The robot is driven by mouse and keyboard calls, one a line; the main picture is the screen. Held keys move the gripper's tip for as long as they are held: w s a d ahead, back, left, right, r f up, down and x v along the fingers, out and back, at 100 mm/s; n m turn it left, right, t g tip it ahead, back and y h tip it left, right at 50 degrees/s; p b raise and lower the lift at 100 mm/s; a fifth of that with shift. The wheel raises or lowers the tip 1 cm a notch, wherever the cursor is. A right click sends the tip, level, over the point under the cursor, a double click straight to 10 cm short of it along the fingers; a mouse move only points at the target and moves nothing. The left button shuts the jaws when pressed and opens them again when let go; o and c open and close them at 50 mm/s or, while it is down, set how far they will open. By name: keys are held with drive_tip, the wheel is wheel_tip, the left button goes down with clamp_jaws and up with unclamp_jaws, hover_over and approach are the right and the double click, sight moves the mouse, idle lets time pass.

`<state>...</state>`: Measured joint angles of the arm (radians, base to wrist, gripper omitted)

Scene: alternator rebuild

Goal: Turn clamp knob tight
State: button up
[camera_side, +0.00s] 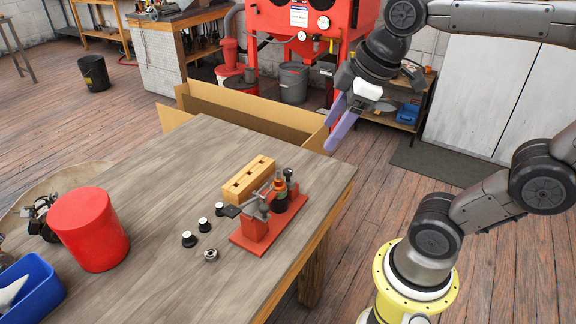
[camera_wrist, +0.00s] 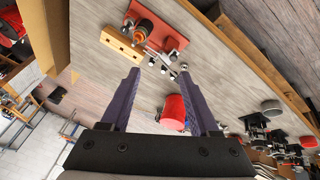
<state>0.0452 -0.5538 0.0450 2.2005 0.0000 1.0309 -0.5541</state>
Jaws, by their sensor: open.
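A red clamp fixture (camera_side: 256,231) stands near the right edge of the workbench. It carries grey metal clamp parts (camera_side: 262,207), a dark cylindrical part with an orange-brown band (camera_side: 280,196) and a dark round knob (camera_side: 289,173). Which piece is the clamp knob is too small to tell for certain. The fixture also shows at the top of the wrist view (camera_wrist: 175,42). My gripper (camera_side: 328,137) has purple fingers, spread apart and empty. It is above and to the right of the fixture, well clear of it. Both fingers show in the wrist view (camera_wrist: 160,73).
A wooden block with holes (camera_side: 249,178) lies behind the fixture. Several small black-based parts (camera_side: 204,225) and a metal ring (camera_side: 211,255) lie left of it. A red canister (camera_side: 90,230) and blue bin (camera_side: 32,290) stand further left.

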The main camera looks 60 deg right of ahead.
drive_tip(key=w+d+n+g, duration=0.1)
drive_tip(key=w+d+n, duration=0.1)
drive_tip(key=w, duration=0.4)
drive_tip(key=g, duration=0.4)
hover_over(288, 170)
wheel_tip(288, 170, down, 9)
wheel_tip(288, 170, down, 14)
drive_tip(key=shift+r, duration=0.25)
clamp_jaws()
